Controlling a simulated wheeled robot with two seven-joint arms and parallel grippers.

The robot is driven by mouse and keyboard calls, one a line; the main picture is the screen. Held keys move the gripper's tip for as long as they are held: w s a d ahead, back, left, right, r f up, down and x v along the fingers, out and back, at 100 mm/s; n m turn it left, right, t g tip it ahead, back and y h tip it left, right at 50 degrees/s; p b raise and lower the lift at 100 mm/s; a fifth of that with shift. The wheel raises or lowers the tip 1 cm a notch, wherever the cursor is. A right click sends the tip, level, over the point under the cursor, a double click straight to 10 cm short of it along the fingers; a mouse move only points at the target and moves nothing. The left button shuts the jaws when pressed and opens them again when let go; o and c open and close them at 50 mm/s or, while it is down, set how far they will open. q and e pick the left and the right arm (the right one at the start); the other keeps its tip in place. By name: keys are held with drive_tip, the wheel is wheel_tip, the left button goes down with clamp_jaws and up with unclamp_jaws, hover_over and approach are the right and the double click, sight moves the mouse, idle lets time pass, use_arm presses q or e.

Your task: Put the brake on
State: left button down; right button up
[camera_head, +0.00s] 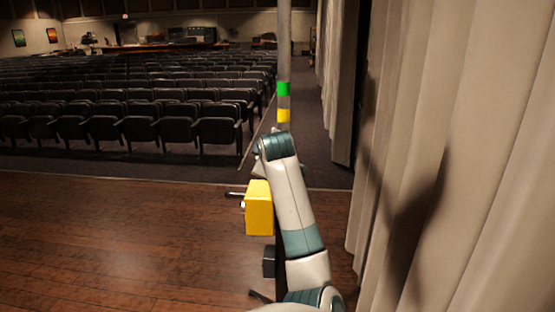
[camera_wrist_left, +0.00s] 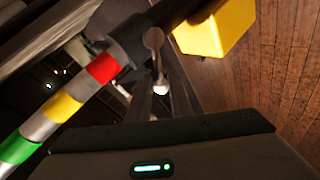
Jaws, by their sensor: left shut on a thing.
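My left arm reaches up the middle of the head view in front of a grey pole (camera_head: 284,45) with green and yellow bands. The same pole (camera_wrist_left: 37,128) crosses the left wrist view with green, yellow and red bands and runs into a dark sleeve (camera_wrist_left: 130,45). My left gripper (camera_wrist_left: 160,82) is shut on a metal lever (camera_wrist_left: 154,40), which looks like the brake lever, beside the sleeve. The arm hides the gripper and lever in the head view. A yellow box (camera_head: 259,208) sits left of my forearm; it also shows in the left wrist view (camera_wrist_left: 215,30). My right gripper is not in view.
A pale curtain (camera_head: 455,150) hangs close on the right. Wooden floor (camera_head: 120,240) lies open on the left. A dark handle (camera_head: 235,195) sticks out left from the yellow box. Rows of dark seats (camera_head: 140,125) fill the hall beyond.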

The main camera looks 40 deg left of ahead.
use_arm(q)
drive_tip(key=shift+s+a+f+n+t+h+p, duration=0.15)
drive_tip(key=shift+a+f+n+t+h+p, duration=0.05)
drive_tip(key=shift+f+n+h, duration=0.25)
drive_tip(key=shift+s+a+f+n+t+h+p, duration=0.1)
drive_tip(key=shift+a+f+n+t+h+p, duration=0.15)
drive_tip(key=shift+n+h, duration=0.2)
drive_tip(key=c, duration=1.6)
unclamp_jaws()
drive_tip(key=shift+f, duration=0.1)
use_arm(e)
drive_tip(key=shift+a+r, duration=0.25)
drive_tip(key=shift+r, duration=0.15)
use_arm(q)
drive_tip(key=shift+d, duration=0.1)
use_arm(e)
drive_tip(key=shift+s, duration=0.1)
